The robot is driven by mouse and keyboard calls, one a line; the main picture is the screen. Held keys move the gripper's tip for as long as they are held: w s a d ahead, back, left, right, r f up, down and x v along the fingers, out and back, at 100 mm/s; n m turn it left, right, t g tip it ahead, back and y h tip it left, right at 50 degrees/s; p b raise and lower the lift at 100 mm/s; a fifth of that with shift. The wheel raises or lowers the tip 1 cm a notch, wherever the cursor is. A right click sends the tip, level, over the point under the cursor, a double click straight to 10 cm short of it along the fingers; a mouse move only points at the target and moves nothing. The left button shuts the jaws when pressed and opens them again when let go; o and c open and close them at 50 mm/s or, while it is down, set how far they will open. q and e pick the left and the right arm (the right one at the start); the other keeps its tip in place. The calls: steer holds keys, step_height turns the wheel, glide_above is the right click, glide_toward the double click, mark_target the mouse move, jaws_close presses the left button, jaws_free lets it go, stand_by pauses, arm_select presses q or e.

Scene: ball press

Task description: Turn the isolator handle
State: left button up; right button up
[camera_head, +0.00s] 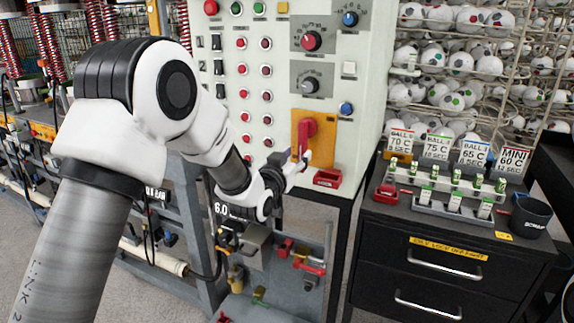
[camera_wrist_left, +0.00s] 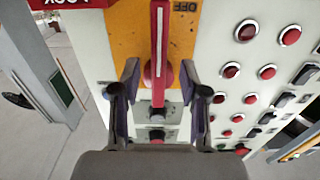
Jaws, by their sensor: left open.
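The red isolator handle (camera_head: 306,130) sits on an orange-yellow plate (camera_head: 325,137) low on the pale control panel. In the left wrist view the handle (camera_wrist_left: 160,45) is a long red bar with a pale strip, running up from a round red hub. An inverted OFF label is beside it. My left gripper (camera_head: 295,165) is at the plate's lower left in the head view. In the left wrist view this gripper (camera_wrist_left: 159,72) is open, one finger on each side of the handle near its hub. Gaps show beside the bar; contact cannot be told. My right gripper is not in view.
The panel (camera_head: 350,90) carries several red buttons and dials around the handle. A red lock box (camera_head: 328,178) is just below the plate. A black drawer cabinet (camera_head: 450,255) with small cans and label cards stands to the right. Ball racks are behind.

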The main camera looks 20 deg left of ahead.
arm_select(q)
steer(key=s, duration=0.7)
steer(key=shift+s, duration=0.2)
steer(key=shift+a, duration=0.1)
steer(key=s+f+g+p, duration=0.1)
steer(key=s+f+g, duration=0.25)
steer(key=f, duration=0.75)
steer(key=s+d+f+g, duration=0.15)
steer(key=s+f, duration=0.35)
steer(key=f, duration=0.5)
steer(key=s+a+f+g+p, duration=0.1)
steer(key=s+f+g, duration=0.35)
steer(key=f, duration=0.65)
steer(key=s+f+g, duration=0.4)
steer(key=s, duration=0.9)
steer(key=s+f+n+g, duration=0.1)
steer(key=s+f+g, duration=0.3)
steer(key=s, duration=0.9)
steer(key=shift+d+f+g+p, duration=0.3)
steer(key=shift+f+g, duration=0.05)
steer(key=shift+f, duration=0.45)
